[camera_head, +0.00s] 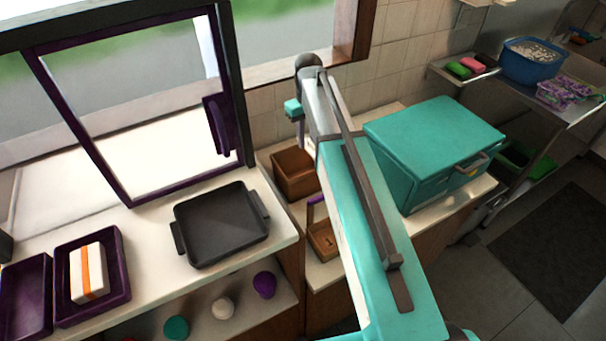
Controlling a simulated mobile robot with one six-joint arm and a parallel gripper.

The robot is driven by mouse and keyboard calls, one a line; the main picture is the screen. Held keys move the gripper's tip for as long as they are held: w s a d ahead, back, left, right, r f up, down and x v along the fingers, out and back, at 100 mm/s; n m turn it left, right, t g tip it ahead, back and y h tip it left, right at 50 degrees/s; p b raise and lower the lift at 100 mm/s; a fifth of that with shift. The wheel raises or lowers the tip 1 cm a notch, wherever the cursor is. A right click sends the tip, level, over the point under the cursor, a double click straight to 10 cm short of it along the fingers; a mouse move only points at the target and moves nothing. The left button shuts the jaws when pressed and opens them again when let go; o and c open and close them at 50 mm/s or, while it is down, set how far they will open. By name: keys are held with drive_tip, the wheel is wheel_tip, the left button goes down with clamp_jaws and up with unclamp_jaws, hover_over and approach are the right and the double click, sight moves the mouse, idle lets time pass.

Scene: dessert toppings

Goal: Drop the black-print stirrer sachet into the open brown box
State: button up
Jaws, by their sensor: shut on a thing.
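The open brown box (293,180) stands on the counter by the tiled wall, left of my arm. My gripper (301,138) hangs below the teal wrist at the arm's far end, just above the box's back right part. It is small and partly hidden by my arm. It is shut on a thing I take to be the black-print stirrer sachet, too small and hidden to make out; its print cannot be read.
A smaller brown container (322,243) with a purple upright part sits in front of the box. A teal case (433,140) stands right of my arm. A black tray (220,224) lies left on the white counter, near purple trays (121,288). A purple-framed window panel (150,108) stands behind.

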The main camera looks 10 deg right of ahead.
drive_tip(key=shift+f+b, duration=0.65)
drive_tip(key=shift+f, duration=0.8)
drive_tip(key=o, duration=1.1)
drive_tip(key=shift+r, duration=0.1)
drive_tip(key=shift+r+p, duration=4.3)
drive_tip(key=shift+r, duration=2.5)
